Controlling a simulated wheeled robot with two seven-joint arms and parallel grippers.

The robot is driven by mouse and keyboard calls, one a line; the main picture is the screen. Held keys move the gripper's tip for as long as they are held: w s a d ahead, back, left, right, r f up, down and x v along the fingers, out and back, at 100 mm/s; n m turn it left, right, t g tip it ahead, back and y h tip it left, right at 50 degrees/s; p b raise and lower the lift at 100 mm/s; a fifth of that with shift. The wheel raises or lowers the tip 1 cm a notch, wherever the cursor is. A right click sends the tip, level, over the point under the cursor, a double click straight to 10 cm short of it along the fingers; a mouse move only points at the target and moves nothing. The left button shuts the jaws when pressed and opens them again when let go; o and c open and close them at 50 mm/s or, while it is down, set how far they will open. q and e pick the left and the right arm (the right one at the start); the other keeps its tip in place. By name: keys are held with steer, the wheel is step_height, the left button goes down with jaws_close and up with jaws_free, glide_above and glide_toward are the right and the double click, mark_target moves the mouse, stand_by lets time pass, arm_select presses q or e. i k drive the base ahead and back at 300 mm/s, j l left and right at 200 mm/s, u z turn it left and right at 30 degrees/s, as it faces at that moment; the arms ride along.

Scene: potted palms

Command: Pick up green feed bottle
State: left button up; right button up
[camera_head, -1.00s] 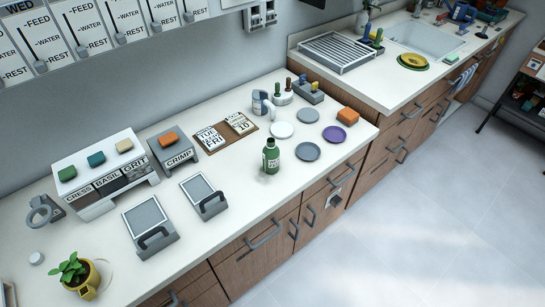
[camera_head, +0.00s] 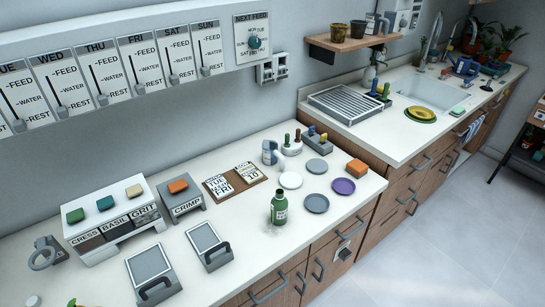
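The green feed bottle (camera_head: 280,209) stands upright near the front edge of the white counter (camera_head: 240,262). It has a dark neck and a pale label on its front. It is just left of a grey-blue disc (camera_head: 316,204) and in front of the calendar board (camera_head: 235,182). Nothing is touching the bottle from above, and its front is unobstructed. Neither of my grippers is in view.
A sink (camera_head: 430,93) is farther right.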

mark_target(278, 203)
steer(key=u, duration=0.45)
steer(key=l+u, duration=0.25)
steer(key=u, duration=0.15)
steer(key=i+l+u, duration=0.1)
steer(key=l+u, duration=0.15)
steer(key=u, duration=0.15)
steer(key=l+u, duration=0.25)
steer(key=u, duration=0.2)
steer(key=k+l+u, duration=0.1)
steer(key=l+u, duration=0.15)
steer(key=u, duration=0.15)
steer(key=l+u, duration=0.25)
steer(key=u, duration=0.15)
steer(key=k, duration=0.05)
